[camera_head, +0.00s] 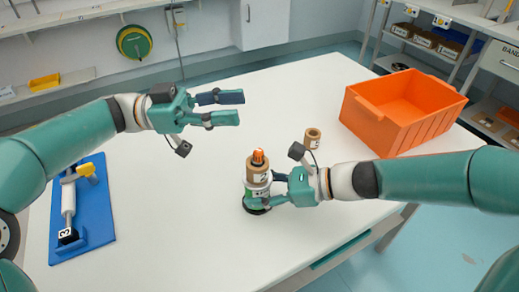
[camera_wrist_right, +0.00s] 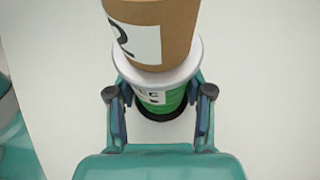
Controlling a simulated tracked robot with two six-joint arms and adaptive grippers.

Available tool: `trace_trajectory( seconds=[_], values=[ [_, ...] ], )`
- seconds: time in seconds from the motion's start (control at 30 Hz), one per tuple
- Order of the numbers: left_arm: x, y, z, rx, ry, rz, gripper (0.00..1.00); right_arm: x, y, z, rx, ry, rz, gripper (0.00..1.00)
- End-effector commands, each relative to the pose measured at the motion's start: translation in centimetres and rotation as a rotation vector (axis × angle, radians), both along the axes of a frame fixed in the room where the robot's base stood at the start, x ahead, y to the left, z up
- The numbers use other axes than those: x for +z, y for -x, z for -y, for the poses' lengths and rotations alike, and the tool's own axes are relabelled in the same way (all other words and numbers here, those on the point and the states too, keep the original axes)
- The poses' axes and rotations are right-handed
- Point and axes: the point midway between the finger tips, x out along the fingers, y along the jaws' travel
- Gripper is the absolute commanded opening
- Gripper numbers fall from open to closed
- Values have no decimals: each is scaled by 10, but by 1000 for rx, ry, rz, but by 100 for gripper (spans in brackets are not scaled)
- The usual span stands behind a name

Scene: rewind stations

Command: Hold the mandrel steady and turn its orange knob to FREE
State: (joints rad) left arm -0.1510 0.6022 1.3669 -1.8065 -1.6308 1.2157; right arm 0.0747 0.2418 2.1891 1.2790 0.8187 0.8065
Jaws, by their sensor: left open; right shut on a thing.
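The mandrel stands upright on the white table in the middle of the head view. Its orange knob (camera_head: 258,156) is on top, and a brown core marked 2 (camera_head: 257,171) sits around its upper part. The right wrist view shows the core (camera_wrist_right: 150,35), a white flange (camera_wrist_right: 157,77) and the mandrel's green lower body (camera_wrist_right: 160,106) on a black foot. My right gripper (camera_wrist_right: 160,98) is shut on this lower part from both sides. My left gripper (camera_head: 241,107) is open and empty above the table, behind and left of the knob. The knob's setting is too small to read.
A small brown core (camera_head: 313,137) stands behind the right gripper. An orange crate (camera_head: 409,132) is at the back right. A blue stand (camera_head: 97,210) with a white cylinder and yellow part lies at left. The table's middle back is clear.

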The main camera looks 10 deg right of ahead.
Motion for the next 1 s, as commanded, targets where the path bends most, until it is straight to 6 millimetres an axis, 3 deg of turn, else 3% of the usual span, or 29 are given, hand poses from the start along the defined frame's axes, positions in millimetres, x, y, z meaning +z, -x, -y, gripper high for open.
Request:
trace_trajectory(
  seconds=[0.3, 0.6, 0.77, 1.0],
  values=[
    [-47, 18, -44, 347, -48, -16, 45, 0, 0, 0, 0, -1, 0, 5],
    [-87, 44, -64, 507, -133, -20, 45, 1, 0, 0, 0, -1, 0, 5],
    [-93, 46, -60, 524, -145, -20, 45, 1, 0, 0, 0, -2, 1, 5],
    [-93, 39, -26, 518, -146, -20, 45, 1, 0, 0, 0, -2, 1, 5]
  ],
)
